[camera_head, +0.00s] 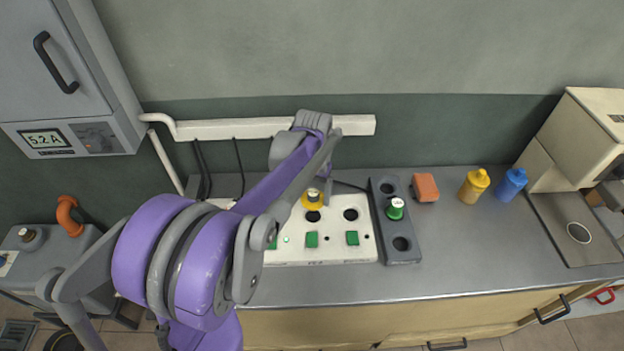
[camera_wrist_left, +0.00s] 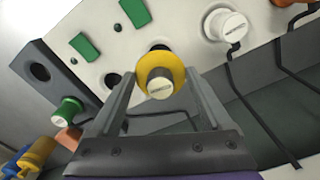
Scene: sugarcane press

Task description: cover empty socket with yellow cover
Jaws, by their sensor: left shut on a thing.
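My left gripper (camera_head: 317,188) is shut on the yellow cover (camera_wrist_left: 160,75), a yellow ring with a white cap. In the head view the yellow cover (camera_head: 312,203) is at the back of the white socket panel (camera_head: 345,250), beside the dark middle socket (camera_head: 313,216). In the left wrist view the cover partly overlaps this socket (camera_wrist_left: 158,47); I cannot tell whether they touch. Another dark socket (camera_head: 350,214) lies to the right. A white plug (camera_wrist_left: 228,25) with a black cable sits in the panel. My right gripper is not in view.
A dark grey holder (camera_head: 413,255) right of the panel bears a green cover (camera_head: 396,209) and has two empty holes. An orange block (camera_head: 425,187), a yellow bottle (camera_head: 474,186) and a blue bottle (camera_head: 510,185) stand farther right. The front counter is clear.

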